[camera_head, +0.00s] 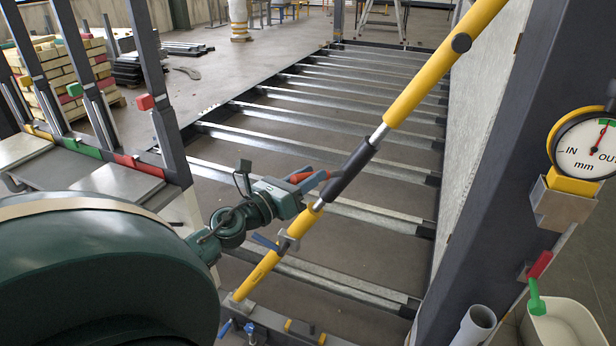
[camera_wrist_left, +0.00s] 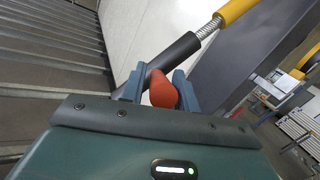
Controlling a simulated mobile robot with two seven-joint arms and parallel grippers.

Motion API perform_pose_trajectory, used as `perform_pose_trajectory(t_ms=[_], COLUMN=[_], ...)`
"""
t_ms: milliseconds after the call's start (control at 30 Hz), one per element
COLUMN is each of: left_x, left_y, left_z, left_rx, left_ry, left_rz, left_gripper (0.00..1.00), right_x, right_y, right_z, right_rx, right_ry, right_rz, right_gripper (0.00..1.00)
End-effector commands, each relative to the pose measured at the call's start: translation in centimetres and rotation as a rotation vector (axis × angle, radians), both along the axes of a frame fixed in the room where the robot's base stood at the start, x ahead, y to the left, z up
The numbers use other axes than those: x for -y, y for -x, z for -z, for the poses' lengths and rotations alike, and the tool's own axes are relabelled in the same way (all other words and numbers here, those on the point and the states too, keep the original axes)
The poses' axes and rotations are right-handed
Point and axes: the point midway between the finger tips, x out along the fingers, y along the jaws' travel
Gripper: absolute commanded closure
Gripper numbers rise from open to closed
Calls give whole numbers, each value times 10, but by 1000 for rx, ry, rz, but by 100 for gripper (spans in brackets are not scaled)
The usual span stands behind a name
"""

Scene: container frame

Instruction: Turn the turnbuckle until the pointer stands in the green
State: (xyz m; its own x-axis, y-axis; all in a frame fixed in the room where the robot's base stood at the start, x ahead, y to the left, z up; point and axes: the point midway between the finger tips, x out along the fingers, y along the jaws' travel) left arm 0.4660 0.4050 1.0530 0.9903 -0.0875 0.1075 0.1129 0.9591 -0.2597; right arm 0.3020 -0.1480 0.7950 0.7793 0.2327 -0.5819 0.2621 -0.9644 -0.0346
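The turnbuckle is a slanting yellow strut (camera_head: 425,80) with a dark sleeve (camera_head: 352,170) between bright threaded rods. The sleeve also shows in the left wrist view (camera_wrist_left: 180,53). A red handle end (camera_head: 300,177) sits beside the sleeve. My left gripper (camera_head: 316,180) is at the sleeve's lower part. In the left wrist view its two fingers stand on either side of the red handle end (camera_wrist_left: 162,90); whether both press on it is unclear. The dial gauge (camera_head: 590,146) has a red pointer (camera_head: 599,139) tilted up and right, its tip near the green patch. My right gripper is not in view.
A dark post (camera_head: 500,150) and a grey panel (camera_head: 483,90) stand right of the strut. Metal cross members (camera_head: 320,110) span the floor behind. Blue clamps (camera_head: 265,242) sit low on the strut.

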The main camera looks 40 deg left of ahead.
Motion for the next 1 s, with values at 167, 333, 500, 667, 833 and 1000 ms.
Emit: perform_pose_trajectory(t_ms=[167,333,500,667,833,1000], left_x=[0,0,-1,-3,-7,-9], left_y=[0,0,9,35,74,107], left_z=[0,0,3,10,15,16], left_rx=[1,1,0,-3,-2,-2], left_ry=[-1,-2,-1,1,2,-1], left_rz=[0,0,-1,-2,-4,-4], left_gripper=[58,58,58,58,58,58], right_x=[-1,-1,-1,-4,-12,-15], right_y=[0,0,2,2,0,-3], right_z=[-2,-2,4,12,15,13], right_rx=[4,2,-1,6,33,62], right_ry=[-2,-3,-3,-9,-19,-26], right_rz=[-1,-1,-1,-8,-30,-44], right_gripper=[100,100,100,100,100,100])
